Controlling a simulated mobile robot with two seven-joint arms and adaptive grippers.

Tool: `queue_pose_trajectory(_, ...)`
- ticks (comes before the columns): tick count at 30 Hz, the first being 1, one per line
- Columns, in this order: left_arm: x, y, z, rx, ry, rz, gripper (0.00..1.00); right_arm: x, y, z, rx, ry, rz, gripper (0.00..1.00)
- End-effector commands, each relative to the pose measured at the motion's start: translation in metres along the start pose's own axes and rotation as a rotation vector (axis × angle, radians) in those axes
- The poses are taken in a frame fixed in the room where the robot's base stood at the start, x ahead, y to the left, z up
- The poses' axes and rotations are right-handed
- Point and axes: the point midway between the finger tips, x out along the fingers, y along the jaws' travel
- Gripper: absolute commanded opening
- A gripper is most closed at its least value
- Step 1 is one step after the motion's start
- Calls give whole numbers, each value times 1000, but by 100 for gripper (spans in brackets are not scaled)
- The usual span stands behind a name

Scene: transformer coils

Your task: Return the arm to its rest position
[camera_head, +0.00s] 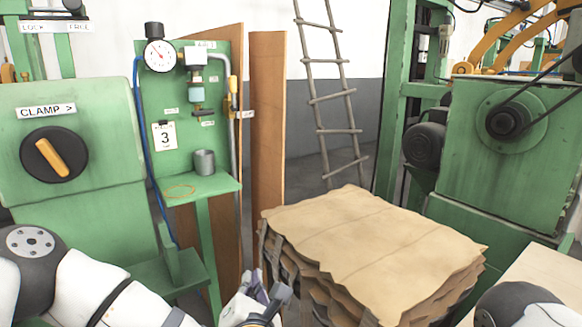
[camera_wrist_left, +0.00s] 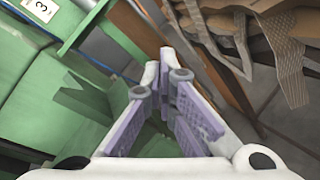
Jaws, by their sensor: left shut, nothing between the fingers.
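My left arm comes in from the lower left in the head view, with its gripper (camera_head: 262,290) at the bottom middle, low in front of the green stand and left of the paper stack. In the left wrist view the left gripper (camera_wrist_left: 165,75) has its purple-padded fingers together at the tips, with nothing between them. It touches nothing that I can see. Part of my right arm (camera_head: 525,305) shows at the lower right of the head view; its gripper is out of view.
A stack of brown sheets (camera_head: 370,235) stands right of my left gripper. A green machine with a clamp knob (camera_head: 54,154) is at the left. A green gauge panel (camera_head: 185,100) with a shelf holding a grey cup (camera_head: 204,163) stands behind. A ladder (camera_head: 335,100) leans at the back.

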Motion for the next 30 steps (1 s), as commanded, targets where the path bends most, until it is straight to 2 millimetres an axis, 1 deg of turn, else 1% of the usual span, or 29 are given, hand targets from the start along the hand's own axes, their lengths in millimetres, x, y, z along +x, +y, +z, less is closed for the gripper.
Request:
queue_pose_trajectory(1, -16, -27, -19, 182, -10, -117, 0, -5, 0, -4, 0, 18, -1, 40)
queue_pose_trajectory(2, -27, -44, -34, 305, -19, -197, 0, -6, 0, -5, 0, 23, -1, 40)
queue_pose_trajectory(3, -45, -66, -57, 470, -36, -305, 0, -9, 0, -6, 0, 29, -1, 40)
queue_pose_trajectory(5, -77, -93, -96, 716, -72, -476, 0, -12, 0, -8, 0, 37, -2, 40)
queue_pose_trajectory(6, -100, -107, -124, 876, -104, -591, 0, -14, -1, -9, 0, 42, -2, 40)
queue_pose_trajectory(7, -120, -114, -146, 991, -132, -679, 0, -16, -1, -9, 0, 45, -2, 40)
queue_pose_trajectory(8, -140, -119, -168, 1102, -162, -769, 0, -17, -1, -10, 0, 49, -2, 40)
queue_pose_trajectory(9, -167, -122, -197, 1241, -209, -887, 0, -19, -1, -11, 0, 55, -3, 40)
queue_pose_trajectory(11, -211, -118, -238, 1430, -291, -1071, 0, -22, -1, -12, 1, 63, -3, 40)
queue_pose_trajectory(12, -240, -110, -264, 1539, -350, -1192, 0, -24, -1, -13, 1, 69, -3, 40)
queue_pose_trajectory(14, -281, -94, -297, 1672, -447, -1368, 0, -27, -1, -15, 1, 77, -4, 40)
queue_pose_trajectory(15, -306, -81, -314, 1738, -512, -1476, 0, -29, -1, -16, 1, 82, -4, 40)
queue_pose_trajectory(18, -354, -49, -344, 1838, -654, -1692, 0, -31, -1, -17, 1, 90, -4, 40)
queue_pose_trajectory(21, -382, -28, -358, 1871, -748, -1820, 0, -32, -1, -18, 1, 93, -5, 40)
queue_pose_trajectory(24, -391, -21, -362, 1879, -785, -1865, 0, -32, -1, -18, 1, 93, -5, 40)
queue_pose_trajectory(30, -391, -21, -363, 1879, -786, -1866, 0, -32, -1, -18, 1, 92, -4, 40)
